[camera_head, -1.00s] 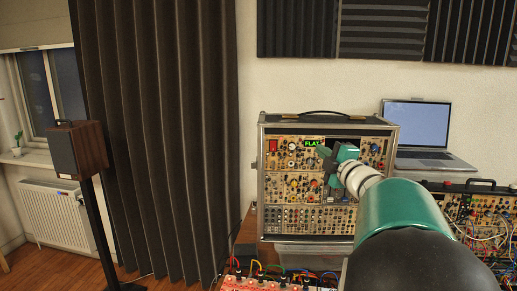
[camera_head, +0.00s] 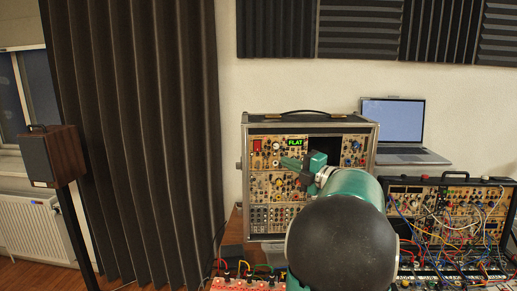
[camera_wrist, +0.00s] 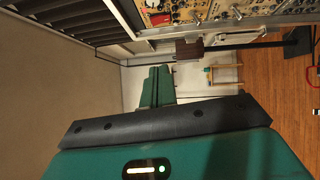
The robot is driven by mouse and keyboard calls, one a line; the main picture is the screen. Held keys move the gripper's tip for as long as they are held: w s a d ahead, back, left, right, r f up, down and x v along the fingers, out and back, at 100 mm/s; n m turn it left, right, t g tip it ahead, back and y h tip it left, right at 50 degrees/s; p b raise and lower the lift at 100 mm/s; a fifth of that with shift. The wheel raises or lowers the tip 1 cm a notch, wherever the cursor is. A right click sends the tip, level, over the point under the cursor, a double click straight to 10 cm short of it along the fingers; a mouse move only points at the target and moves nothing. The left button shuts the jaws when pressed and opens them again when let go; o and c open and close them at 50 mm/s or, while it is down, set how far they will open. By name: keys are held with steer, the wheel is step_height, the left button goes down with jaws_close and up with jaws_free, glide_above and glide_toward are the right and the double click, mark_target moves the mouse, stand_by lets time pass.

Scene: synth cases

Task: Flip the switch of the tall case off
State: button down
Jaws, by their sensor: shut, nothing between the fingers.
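The tall case (camera_head: 247,185) stands at the centre of the head view, its front full of knobs and sockets. Its red switch (camera_head: 257,146) is at the upper left of the panel, left of a green "FLAT" display (camera_head: 295,142). Whether the switch is on or off is too small to tell. My gripper (camera_head: 284,162) is in front of the panel, pointing left, to the right of and slightly below the switch. In the wrist view my green fingers (camera_wrist: 157,84) are together and empty. The red switch shows at the top (camera_wrist: 160,19), apart from the fingertips.
A laptop (camera_head: 392,122) stands right of the case. A lower case with patch cables (camera_head: 450,215) is at the right. A red unit with cables (camera_head: 245,284) lies in front. A speaker on a stand (camera_head: 50,157) and dark curtains (camera_head: 135,130) are at the left.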

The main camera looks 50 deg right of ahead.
glide_toward(255, 143)
steer(key=w+a, duration=0.3)
steer(key=w, duration=0.1)
steer(key=shift+w+d, duration=0.25)
steer(key=shift+d, duration=0.2)
steer(key=shift+w+d, duration=0.25)
steer(key=shift+d, duration=0.25)
steer(key=shift+w+d+r, duration=0.15)
steer(key=shift+w+d, duration=0.25)
steer(key=shift+w, duration=0.05)
steer(key=shift+w, duration=0.1)
steer(key=shift+w+d+r, duration=0.1)
steer(key=shift+r, duration=0.05)
